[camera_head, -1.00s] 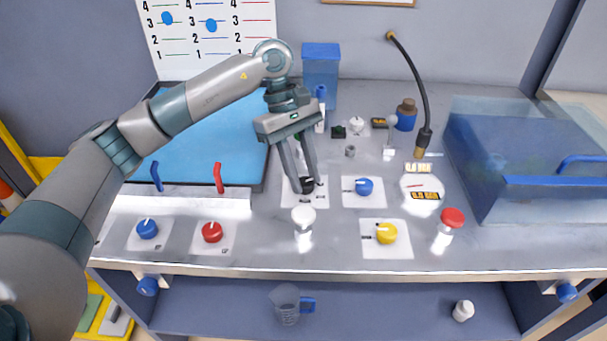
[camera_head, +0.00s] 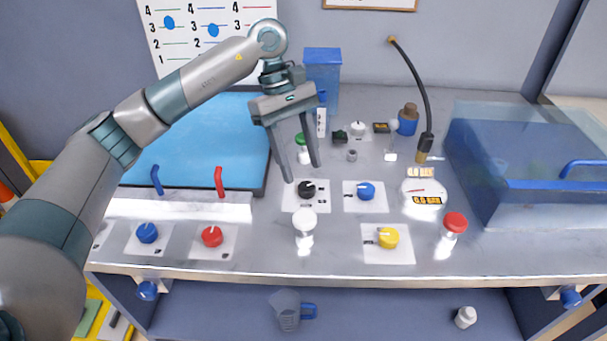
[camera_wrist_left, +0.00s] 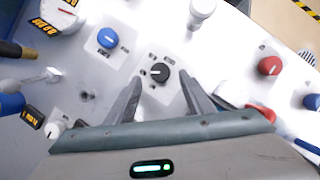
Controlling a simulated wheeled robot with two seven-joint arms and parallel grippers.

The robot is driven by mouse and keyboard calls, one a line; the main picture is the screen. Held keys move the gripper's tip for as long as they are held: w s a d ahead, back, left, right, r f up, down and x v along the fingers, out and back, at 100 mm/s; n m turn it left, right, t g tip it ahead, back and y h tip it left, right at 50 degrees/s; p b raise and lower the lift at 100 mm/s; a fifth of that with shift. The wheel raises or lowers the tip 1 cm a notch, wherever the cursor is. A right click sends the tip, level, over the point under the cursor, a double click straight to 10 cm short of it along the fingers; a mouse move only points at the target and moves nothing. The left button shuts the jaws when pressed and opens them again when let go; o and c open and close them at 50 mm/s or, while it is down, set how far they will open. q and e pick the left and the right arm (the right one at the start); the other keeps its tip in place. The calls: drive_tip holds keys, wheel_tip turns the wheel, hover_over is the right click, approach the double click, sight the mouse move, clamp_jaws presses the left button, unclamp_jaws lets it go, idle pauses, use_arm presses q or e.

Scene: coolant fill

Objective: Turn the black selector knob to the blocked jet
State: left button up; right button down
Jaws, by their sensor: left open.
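The black selector knob (camera_head: 307,189) sits on a white plate (camera_head: 291,205) on the bench, with a pale pointer line on its top. It also shows in the left wrist view (camera_wrist_left: 159,73), where dark marks stand around it on the plate. My left gripper (camera_head: 303,173) is open and empty. Its fingers point down, just above and behind the knob, apart from it. In the left wrist view the fingertips (camera_wrist_left: 163,84) lie on either side below the knob. The marks are too small to read. My right gripper is not in view.
A blue knob (camera_head: 366,191) is just right of it, a yellow knob (camera_head: 388,237) at front right. A white-capped bottle (camera_head: 303,221) stands close in front. A green-capped bottle (camera_head: 301,146) stands behind. Red and blue levers (camera_head: 219,181) are at left, a clear blue tank (camera_head: 530,160) at right.

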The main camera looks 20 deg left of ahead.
use_arm(q)
drive_tip(key=b+v, duration=0.1)
drive_tip(key=v, duration=1.2)
drive_tip(key=shift+r, duration=0.2)
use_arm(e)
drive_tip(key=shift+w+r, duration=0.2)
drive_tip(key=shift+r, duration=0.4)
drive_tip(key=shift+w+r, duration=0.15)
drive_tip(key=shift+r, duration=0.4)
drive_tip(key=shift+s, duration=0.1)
